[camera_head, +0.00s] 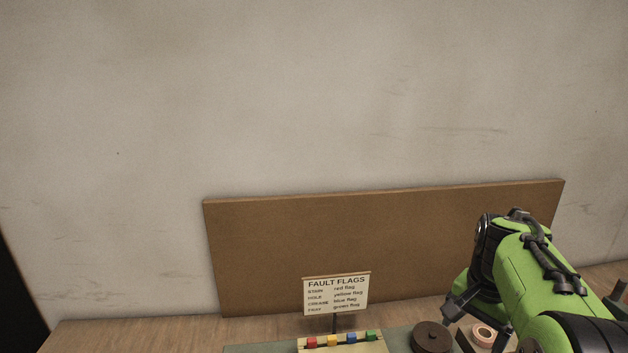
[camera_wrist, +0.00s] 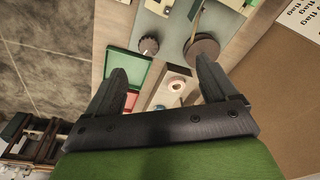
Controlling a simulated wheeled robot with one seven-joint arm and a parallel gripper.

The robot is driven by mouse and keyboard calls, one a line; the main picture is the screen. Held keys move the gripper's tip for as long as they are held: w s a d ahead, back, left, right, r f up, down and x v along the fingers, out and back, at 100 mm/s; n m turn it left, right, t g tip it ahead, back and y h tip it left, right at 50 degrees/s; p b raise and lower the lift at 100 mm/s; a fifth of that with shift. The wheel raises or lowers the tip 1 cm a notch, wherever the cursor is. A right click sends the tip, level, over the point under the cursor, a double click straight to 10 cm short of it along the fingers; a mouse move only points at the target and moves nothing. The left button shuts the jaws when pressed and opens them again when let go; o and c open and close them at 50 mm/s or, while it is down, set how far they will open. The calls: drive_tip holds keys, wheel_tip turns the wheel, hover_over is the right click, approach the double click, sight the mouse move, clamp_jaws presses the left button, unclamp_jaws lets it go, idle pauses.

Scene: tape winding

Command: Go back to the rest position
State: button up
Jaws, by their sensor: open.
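My gripper (camera_wrist: 161,88) shows in the wrist view with its two dark fingers spread apart and nothing between them. It hangs above the bench. Below the fingers is a pale roll (camera_wrist: 177,84) with a round hole. In the head view my green arm reaches in from the right, and the fingertips are mostly hidden there. The same kind of roll (camera_head: 483,335) shows in the head view beside a dark brown round spool (camera_head: 432,337). The spool also shows in the wrist view (camera_wrist: 203,50).
A sign reading FAULT FLAGS (camera_head: 336,294) stands before a brown board (camera_head: 390,235) against the wall. A holder with red, yellow, blue and green flags (camera_head: 340,342) is at the front. A dark knob (camera_wrist: 149,46) and a red-and-green tray (camera_wrist: 126,84) lie near my fingers.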

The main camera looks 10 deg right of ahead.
drive_tip(key=s+a+r+n+t, duration=0.2)
drive_tip(key=s+a+r+n, duration=0.25)
drive_tip(key=s+a, duration=0.4)
drive_tip(key=s+a+f+n+t, duration=0.2)
drive_tip(key=s+a+f+n, duration=0.2)
drive_tip(key=s+a+n, duration=0.3)
drive_tip(key=s+a, duration=0.2)
drive_tip(key=s, duration=0.1)
drive_tip(key=shift+y, duration=0.4)
drive_tip(key=shift+r, duration=0.1)
